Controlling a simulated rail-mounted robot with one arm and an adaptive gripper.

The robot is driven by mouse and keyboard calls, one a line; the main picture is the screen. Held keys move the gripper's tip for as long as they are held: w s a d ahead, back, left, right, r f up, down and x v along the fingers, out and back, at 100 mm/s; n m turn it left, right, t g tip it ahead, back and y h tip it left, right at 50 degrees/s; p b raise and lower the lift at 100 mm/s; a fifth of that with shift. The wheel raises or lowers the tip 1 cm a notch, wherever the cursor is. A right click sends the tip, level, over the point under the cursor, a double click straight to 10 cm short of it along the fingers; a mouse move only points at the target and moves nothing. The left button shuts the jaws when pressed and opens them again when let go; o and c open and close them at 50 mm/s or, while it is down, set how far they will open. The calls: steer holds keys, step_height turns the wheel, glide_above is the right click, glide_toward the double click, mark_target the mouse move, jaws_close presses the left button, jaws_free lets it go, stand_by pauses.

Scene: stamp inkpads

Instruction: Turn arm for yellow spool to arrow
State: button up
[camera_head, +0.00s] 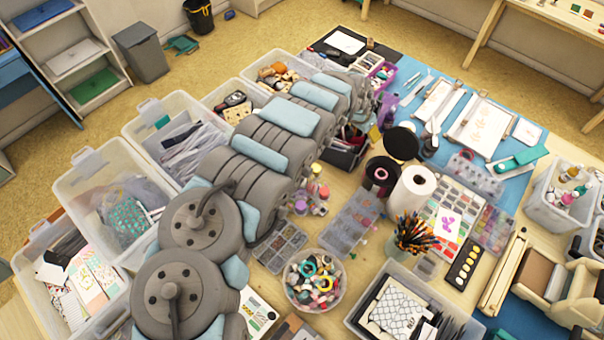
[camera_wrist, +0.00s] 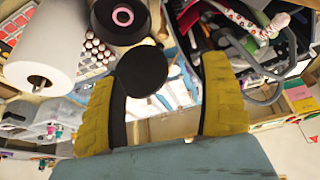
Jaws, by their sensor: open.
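My gripper (camera_wrist: 160,65) is open, its two yellow-sided fingers spread wide with nothing held. A flat black disc (camera_wrist: 140,71) shows between the fingers in the wrist view, partly covered by the left finger. Beside it is a black round piece with a pink ring (camera_wrist: 122,15). In the head view a black disc (camera_head: 401,143) stands beside a black spool-like piece with a pink centre (camera_head: 382,172).
A white paper roll (camera_head: 412,190) stands close to the black pieces; it also shows in the wrist view (camera_wrist: 42,50). A pencil cup (camera_head: 414,235), a bowl of rings (camera_head: 314,280) and compartment boxes (camera_head: 352,222) crowd the table. Clear bins (camera_head: 107,160) line the left.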

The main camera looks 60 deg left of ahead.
steer(key=s+a+r+g+h+b, duration=0.15)
steer(key=s+g, duration=0.35)
steer(key=s, duration=1.5)
steer(key=shift+n, duration=0.3)
steer(key=shift+w+a+f+p, duration=0.15)
steer(key=shift+a+f, duration=0.1)
steer(key=shift+f, duration=2.55)
steer(key=shift+s+a+f+p, duration=0.1)
steer(key=shift+a+f+p, duration=0.1)
steer(key=shift+f, duration=2.55)
glide_above(303, 184)
steer(key=a, duration=0.1)
steer(key=shift+w+a+f+b, duration=0.1)
steer(key=shift+f+b, duration=0.05)
steer(key=shift+f, duration=0.9)
steer(key=shift+w+a+f+b, duration=0.1)
steer(key=shift+f+b, duration=0.05)
steer(key=shift+f, duration=0.9)
steer(key=shift+a+f, duration=0.1)
steer(key=shift+f, duration=0.4)
steer(key=shift+s+f, duration=0.1)
steer(key=shift+f, duration=0.4)
steer(key=shift+c, duration=0.3)
steer(key=c, duration=1.2)
